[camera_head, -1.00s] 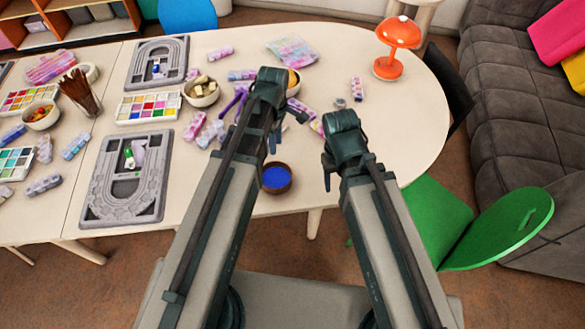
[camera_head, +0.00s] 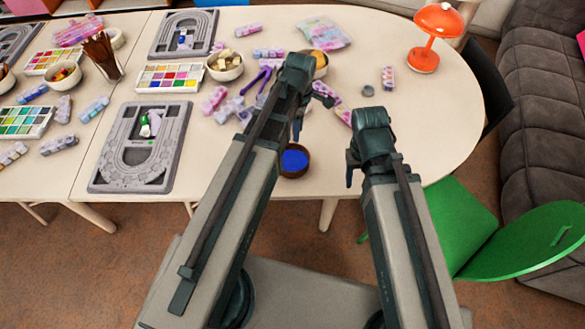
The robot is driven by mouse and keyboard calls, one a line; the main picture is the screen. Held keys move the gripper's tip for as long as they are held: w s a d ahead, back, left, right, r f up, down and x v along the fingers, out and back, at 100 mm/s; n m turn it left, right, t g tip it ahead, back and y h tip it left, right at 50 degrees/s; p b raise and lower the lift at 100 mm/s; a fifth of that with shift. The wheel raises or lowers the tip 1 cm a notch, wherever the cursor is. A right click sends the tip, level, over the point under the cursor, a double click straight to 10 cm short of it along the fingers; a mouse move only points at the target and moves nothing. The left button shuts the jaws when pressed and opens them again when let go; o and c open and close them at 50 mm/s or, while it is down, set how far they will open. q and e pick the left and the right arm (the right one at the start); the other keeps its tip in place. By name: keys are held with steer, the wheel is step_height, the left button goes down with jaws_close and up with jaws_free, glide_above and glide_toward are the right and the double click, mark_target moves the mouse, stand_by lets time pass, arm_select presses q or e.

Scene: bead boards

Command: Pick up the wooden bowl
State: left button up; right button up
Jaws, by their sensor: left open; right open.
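A small brown wooden bowl (camera_head: 306,166) with blue contents stands near the table's front edge, just right of my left forearm. Its left side is partly hidden by that arm. My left gripper (camera_head: 298,128) shows as dark narrow parts below the arm's bend, just above the bowl in the picture and apart from it. My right gripper (camera_head: 349,178) points down at the left of my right arm, to the right of the bowl. Both grippers are open and empty. The arms hide much of their fingers.
A grey bead board (camera_head: 103,176) lies left of my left arm. A white bowl of beads (camera_head: 225,75), scattered bead packs and a paint box (camera_head: 168,78) lie behind. An orange lamp (camera_head: 425,60) stands at the back right. A green chair (camera_head: 530,240) stands at right.

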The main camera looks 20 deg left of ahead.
mark_target(295, 145)
arm_select(q)
steer(key=shift+f+b, duration=0.6)
steer(key=shift+f, duration=0.55)
arm_select(e)
steer(key=shift+f, duration=1.2)
arm_select(q)
steer(key=shift+s+f, duration=0.1)
arm_select(e)
steer(key=shift+f, duration=0.1)
arm_select(q)
steer(key=f+b, duration=0.5)
steer(key=shift+s+a+f, duration=0.1)
steer(key=shift+s+a, duration=0.05)
steer(key=shift+a, duration=0.2)
arm_select(e)
step_height(295, 145, down, 5)
steer(key=shift+f, duration=0.1)
arm_select(q)
jaws_close()
